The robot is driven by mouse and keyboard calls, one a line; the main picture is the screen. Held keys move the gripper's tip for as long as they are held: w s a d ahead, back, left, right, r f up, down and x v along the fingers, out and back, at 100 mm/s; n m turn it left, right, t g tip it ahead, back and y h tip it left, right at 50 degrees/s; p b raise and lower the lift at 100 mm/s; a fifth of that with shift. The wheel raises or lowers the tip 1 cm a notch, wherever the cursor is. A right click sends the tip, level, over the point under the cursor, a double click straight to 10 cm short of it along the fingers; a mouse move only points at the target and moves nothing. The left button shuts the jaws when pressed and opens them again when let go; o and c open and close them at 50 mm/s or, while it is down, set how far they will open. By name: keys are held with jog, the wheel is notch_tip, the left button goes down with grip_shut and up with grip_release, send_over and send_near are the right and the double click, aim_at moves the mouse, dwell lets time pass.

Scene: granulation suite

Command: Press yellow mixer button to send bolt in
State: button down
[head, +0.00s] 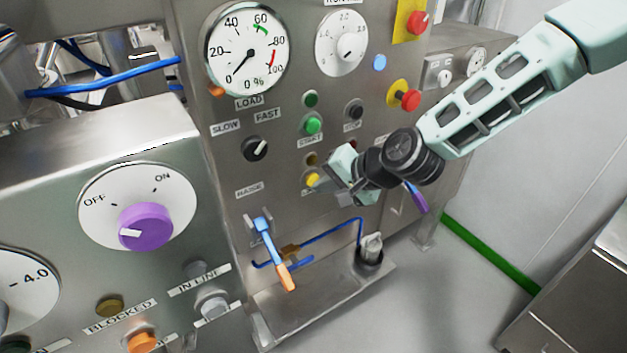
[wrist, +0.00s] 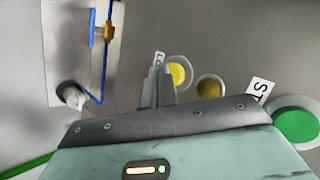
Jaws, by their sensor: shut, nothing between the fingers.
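The yellow mixer button (head: 313,180) is on the steel panel, below a dark amber lamp (head: 311,158). In the wrist view the yellow button (wrist: 177,75) sits in a grey ring, just right of my fingertips, with the amber lamp (wrist: 210,88) further right. My gripper (head: 343,198) is shut and empty, in front of the panel and a little right of and below the button in the head view. Its closed fingers (wrist: 159,74) partly cover a label beside the button. I cannot tell whether they touch the panel. No bolt can be made out.
A green button (head: 313,125) and a selector knob (head: 255,148) are above on the panel. A blue-and-orange valve handle (head: 272,252) and blue pipe project lower down. A cabinet with a purple knob (head: 146,226) stands at left. Red stop buttons (head: 408,100) are at upper right.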

jog(key=shift+w+a, duration=0.2)
jog(key=shift+w, duration=0.15)
dwell(0.5)
jog(key=shift+s+d, duration=0.1)
dwell(0.3)
jog(key=shift+s+d, duration=0.35)
jog(key=shift+s, duration=0.25)
jog(key=s+d, duration=0.2)
jog(key=s, duration=0.2)
jog(key=shift+s+d, duration=0.1)
jog(key=shift+d, duration=0.3)
dwell(1.8)
